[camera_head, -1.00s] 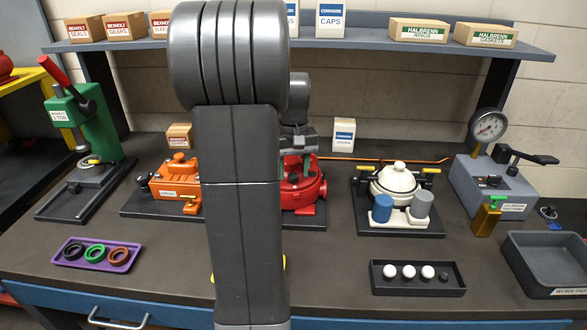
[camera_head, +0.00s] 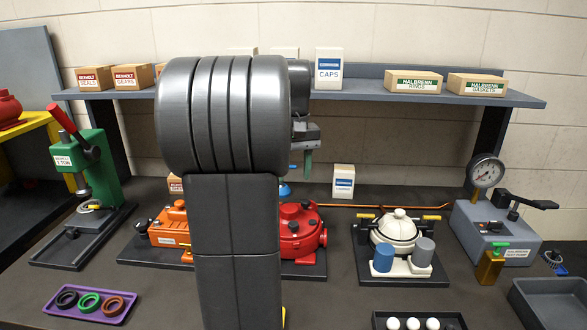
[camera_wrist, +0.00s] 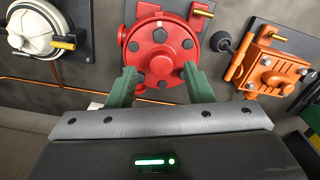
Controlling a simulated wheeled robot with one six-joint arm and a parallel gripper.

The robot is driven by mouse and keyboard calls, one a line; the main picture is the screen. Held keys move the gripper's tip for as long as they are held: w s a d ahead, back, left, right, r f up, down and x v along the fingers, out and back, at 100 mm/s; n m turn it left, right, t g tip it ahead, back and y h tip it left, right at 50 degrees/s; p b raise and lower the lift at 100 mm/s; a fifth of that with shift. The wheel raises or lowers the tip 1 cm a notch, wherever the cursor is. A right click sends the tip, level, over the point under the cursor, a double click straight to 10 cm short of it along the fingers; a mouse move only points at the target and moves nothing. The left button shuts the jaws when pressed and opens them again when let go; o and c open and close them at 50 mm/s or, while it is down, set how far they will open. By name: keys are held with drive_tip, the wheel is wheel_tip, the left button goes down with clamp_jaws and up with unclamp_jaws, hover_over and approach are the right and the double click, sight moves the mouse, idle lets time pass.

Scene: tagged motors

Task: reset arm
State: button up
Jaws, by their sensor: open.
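My gripper (camera_head: 308,160) shows in the head view behind my arm, above the red motor (camera_head: 302,235); only part of it is seen. In the wrist view its two green fingers (camera_wrist: 161,88) are spread apart with nothing between them. The red motor (camera_wrist: 163,50) lies beyond the fingertips there, and they look clear of it. The orange motor (camera_head: 168,228) is left of the red one in the head view, partly behind my arm. The white motor (camera_head: 398,228) stands to the right, with a blue and a grey cylinder at its front.
A shelf (camera_head: 370,92) with boxes runs along the back. A green press (camera_head: 92,165) stands left, a gauge pump (camera_head: 490,225) right. A purple tray (camera_head: 92,318) holds rings; a dark tray (camera_head: 460,320) holds white balls. A grey bin (camera_head: 550,295) is at front right.

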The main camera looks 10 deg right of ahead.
sight(293, 223)
idle(0.3)
wheel_tip(293, 223, down, 13)
drive_tip(key=shift+f, duration=0.15)
drive_tip(key=shift+f+b, duration=0.35)
drive_tip(key=shift+b, duration=0.15)
drive_tip(key=shift+r+n, duration=0.1)
drive_tip(key=shift+n, duration=0.3)
drive_tip(key=shift+r, duration=0.1)
